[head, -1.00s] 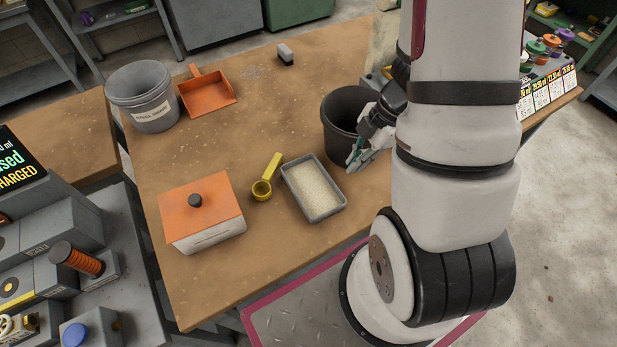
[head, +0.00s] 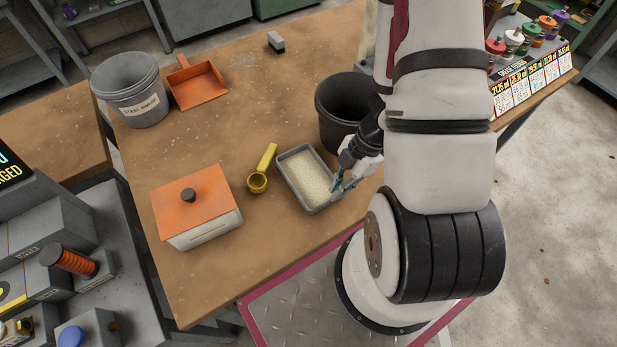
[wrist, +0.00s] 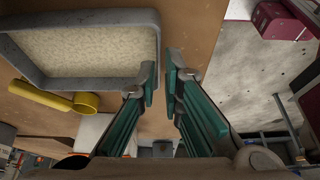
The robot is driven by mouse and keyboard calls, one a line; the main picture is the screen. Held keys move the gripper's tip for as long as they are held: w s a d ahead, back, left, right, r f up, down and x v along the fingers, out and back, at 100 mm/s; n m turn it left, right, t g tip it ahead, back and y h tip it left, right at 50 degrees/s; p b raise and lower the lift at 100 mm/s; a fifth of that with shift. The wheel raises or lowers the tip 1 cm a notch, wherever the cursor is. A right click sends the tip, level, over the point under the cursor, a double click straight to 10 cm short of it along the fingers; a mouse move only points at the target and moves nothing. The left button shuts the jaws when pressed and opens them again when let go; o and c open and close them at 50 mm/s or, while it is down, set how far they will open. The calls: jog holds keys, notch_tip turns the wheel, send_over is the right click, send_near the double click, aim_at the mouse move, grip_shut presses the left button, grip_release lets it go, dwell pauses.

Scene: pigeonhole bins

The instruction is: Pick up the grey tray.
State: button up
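The grey tray (head: 291,186) is a shallow rectangular tray of pale granules (head: 309,177) on the brown table. In the wrist view the tray (wrist: 80,82) fills the upper left. My gripper (head: 340,190) is at its right side, near the front right corner. In the wrist view my gripper (wrist: 160,80) has green-padded fingers with a narrow gap between them. The left fingertip overlaps the tray's corner and the right one is outside its wall. I cannot tell whether either finger touches the wall.
A yellow scoop (head: 258,182) lies just left of the tray. A dark bucket (head: 325,117) stands close behind my gripper. An orange-lidded box (head: 205,228), a grey bucket (head: 146,106) and an orange dustpan (head: 200,92) are further left. The table's front edge is close.

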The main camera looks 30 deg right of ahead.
jog(key=shift+a+f+p, duration=0.4)
jog(key=shift+a+f, duration=0.45)
jog(key=shift+f, duration=0.3)
jog(key=shift+x, duration=0.9)
jog(key=shift+w+f+p, duration=0.1)
jog(key=shift+f+p, duration=0.15)
jog(key=shift+p, duration=0.2)
grip_shut()
jog(key=shift+d+r, duration=0.1)
jog(key=shift+r, duration=0.1)
